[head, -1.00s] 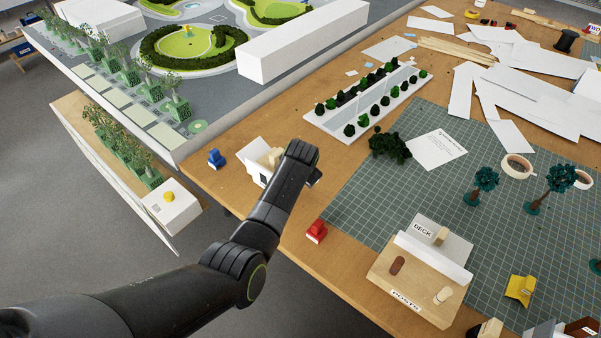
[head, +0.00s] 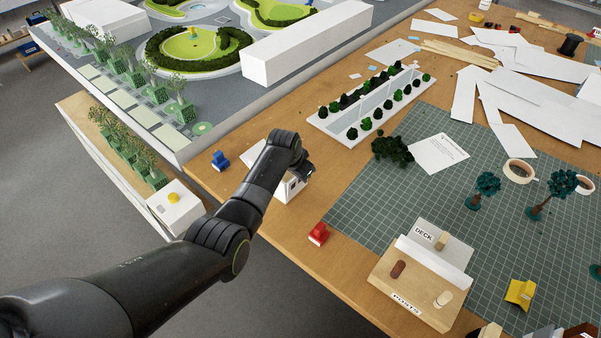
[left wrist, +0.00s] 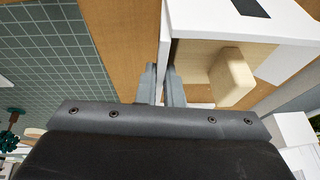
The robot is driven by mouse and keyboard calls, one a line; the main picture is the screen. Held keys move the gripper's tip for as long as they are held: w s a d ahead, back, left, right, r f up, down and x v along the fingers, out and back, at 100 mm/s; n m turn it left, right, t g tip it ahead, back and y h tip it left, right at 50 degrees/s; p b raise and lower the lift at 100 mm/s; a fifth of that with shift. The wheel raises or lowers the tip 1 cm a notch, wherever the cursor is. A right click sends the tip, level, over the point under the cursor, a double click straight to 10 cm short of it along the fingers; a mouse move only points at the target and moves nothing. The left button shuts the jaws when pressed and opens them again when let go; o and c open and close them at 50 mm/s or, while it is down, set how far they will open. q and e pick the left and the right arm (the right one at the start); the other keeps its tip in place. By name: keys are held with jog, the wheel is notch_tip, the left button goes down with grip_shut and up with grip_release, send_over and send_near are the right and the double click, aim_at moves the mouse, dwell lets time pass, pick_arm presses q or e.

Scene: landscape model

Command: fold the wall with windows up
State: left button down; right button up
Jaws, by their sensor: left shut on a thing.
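The small white house model (head: 262,176) stands near the table's left edge, partly hidden behind my left arm. Its white wall with dark windows (head: 291,187) shows just below my left gripper (head: 303,170) and looks raised. In the left wrist view, my left gripper (left wrist: 161,82) is shut on a thin white wall edge (left wrist: 164,38) beside the model's open wooden inside. A pale wooden block (left wrist: 232,78) sits in there. A white face with a dark window (left wrist: 250,8) shows at the top. The wall's exact tilt is unclear. My right gripper is not in view.
A blue piece (head: 219,160) and a red piece (head: 318,233) stand near the model. A planter strip with small bushes (head: 370,105) lies behind it. The green cutting mat (head: 350,205) and the deck and posts block (head: 415,275) are to the right.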

pick_arm(q)
jog(key=c, duration=1.6)
grip_release()
jog(key=shift+o, duration=0.2)
jog(key=v, duration=1.7)
jog(key=shift+r, duration=0.1)
